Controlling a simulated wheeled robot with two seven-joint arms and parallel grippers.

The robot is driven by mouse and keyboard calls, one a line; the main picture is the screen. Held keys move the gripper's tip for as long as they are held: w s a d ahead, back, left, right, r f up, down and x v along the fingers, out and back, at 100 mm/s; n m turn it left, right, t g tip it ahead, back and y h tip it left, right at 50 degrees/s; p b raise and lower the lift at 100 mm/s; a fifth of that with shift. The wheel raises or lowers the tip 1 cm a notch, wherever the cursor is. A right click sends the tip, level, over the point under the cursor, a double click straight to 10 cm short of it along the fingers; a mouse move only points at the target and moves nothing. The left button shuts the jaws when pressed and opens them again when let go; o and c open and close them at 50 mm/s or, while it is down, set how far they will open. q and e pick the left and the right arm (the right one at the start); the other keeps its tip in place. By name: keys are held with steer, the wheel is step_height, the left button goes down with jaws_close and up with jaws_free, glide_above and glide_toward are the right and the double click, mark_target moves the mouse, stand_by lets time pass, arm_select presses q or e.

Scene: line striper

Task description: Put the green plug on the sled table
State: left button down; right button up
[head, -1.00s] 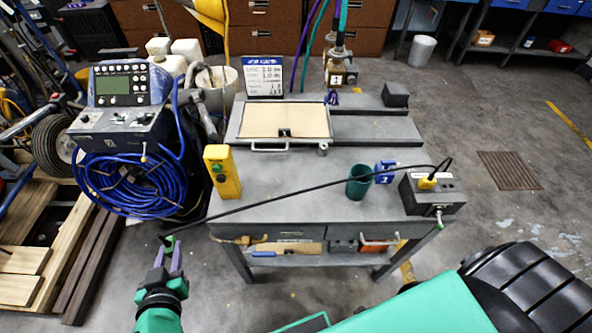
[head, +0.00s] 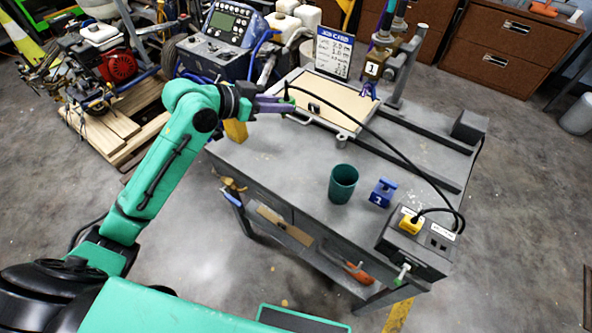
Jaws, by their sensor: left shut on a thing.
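My left gripper (head: 278,104), with purple fingers, is shut on the small green plug (head: 288,96). It holds the plug near the left edge of the tan-topped sled table (head: 335,106), which lies on dark rails on the grey workbench. The fingers hide most of the plug, and I cannot tell whether it touches the sled table. A black cable (head: 385,142) arches from the plug across the bench to the black power box (head: 418,245). My right gripper is out of view.
A dark green cup (head: 342,184) and a blue clamp-like piece (head: 382,193) stand on the bench (head: 285,160). A yellow plug (head: 410,223) sits in the power box. A card sign (head: 333,52) and a post stand behind the sled table. A yellow control box (head: 235,131) is partly hidden.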

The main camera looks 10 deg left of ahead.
arm_select(q)
steer(key=shift+d+r, duration=0.15)
steer(key=shift+d, duration=0.15)
step_height(320, 180, down, 20)
steer(key=shift+d+r+p, duration=0.15)
steer(key=shift+r+p, duration=0.1)
steer(key=shift+p, duration=0.65)
steer(key=c, duration=0.7)
jaws_free()
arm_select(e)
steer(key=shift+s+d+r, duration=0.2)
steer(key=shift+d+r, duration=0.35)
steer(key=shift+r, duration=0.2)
arm_select(q)
steer(key=b+v, duration=0.1)
steer(key=v, duration=1.1)
steer(key=shift+w+r+b, duration=0.1)
steer(key=shift+w+b, duration=0.05)
steer(key=shift+b, duration=0.25)
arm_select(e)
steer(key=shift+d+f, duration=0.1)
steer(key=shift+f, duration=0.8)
